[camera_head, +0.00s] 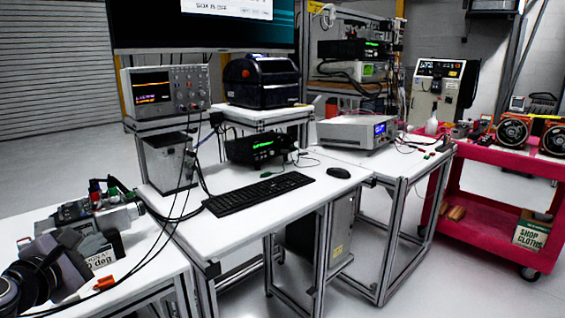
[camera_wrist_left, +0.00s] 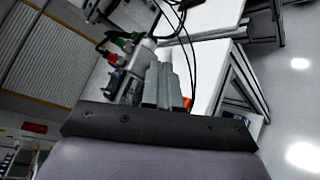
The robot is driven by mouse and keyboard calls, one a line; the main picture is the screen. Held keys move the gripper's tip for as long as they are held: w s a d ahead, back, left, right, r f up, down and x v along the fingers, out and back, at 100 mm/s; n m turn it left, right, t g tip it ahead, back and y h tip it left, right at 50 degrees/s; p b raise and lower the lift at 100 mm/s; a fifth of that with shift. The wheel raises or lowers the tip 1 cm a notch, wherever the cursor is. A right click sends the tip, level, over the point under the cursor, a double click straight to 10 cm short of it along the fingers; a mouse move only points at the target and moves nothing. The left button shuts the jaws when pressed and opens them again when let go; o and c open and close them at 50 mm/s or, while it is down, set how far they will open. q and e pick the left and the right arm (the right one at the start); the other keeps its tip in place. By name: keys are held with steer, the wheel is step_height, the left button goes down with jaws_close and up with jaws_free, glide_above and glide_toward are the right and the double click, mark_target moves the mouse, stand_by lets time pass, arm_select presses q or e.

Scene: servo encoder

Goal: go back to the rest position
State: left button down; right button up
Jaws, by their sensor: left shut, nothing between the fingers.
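My left gripper (camera_head: 68,238) shows at the lower left of the head view, at the left worktable. In the left wrist view its grey fingers (camera_wrist_left: 160,72) are together with nothing between them. A grey device (camera_head: 98,210) with red, green and black fittings stands just beyond the gripper; it also shows in the left wrist view (camera_wrist_left: 122,47). Whether the fingers touch it is unclear. My right gripper is not in view.
A small labelled box (camera_head: 103,250) and an orange piece (camera_head: 104,283) are close to the left gripper. Black cables run beside the device. A desk with a keyboard (camera_head: 258,192) and mouse (camera_head: 338,172) stands to the right. A red cart (camera_head: 490,205) is far right.

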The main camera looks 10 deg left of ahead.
arm_select(q)
steer(key=s+d+f+n+g+h+p, duration=0.15)
steer(key=s+f+n, duration=0.25)
steer(key=f+n, duration=0.6)
steer(key=s+d+f+n+g, duration=0.1)
steer(key=s+f+n+g, duration=0.15)
steer(key=f+n, duration=0.75)
steer(key=s+d+f+n, duration=0.3)
steer(key=d+n, duration=0.3)
steer(key=n, duration=0.2)
steer(key=s+d+f+n+h, duration=0.1)
steer(key=s+d+f+n, duration=0.3)
steer(key=d+f+n, duration=0.1)
steer(key=s+d+f+n+h+p, duration=0.1)
steer(key=s+d+f+n, duration=0.2)
steer(key=d+n, duration=0.4)
steer(key=n, duration=0.3)
steer(key=shift+s+f+n+g, duration=0.3)
steer(key=shift+s+f+g, duration=0.05)
steer(key=shift+f+g, duration=0.05)
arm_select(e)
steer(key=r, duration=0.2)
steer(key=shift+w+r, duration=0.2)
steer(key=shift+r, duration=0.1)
arm_select(q)
steer(key=shift+a+h, duration=0.1)
steer(key=shift+h, duration=0.15)
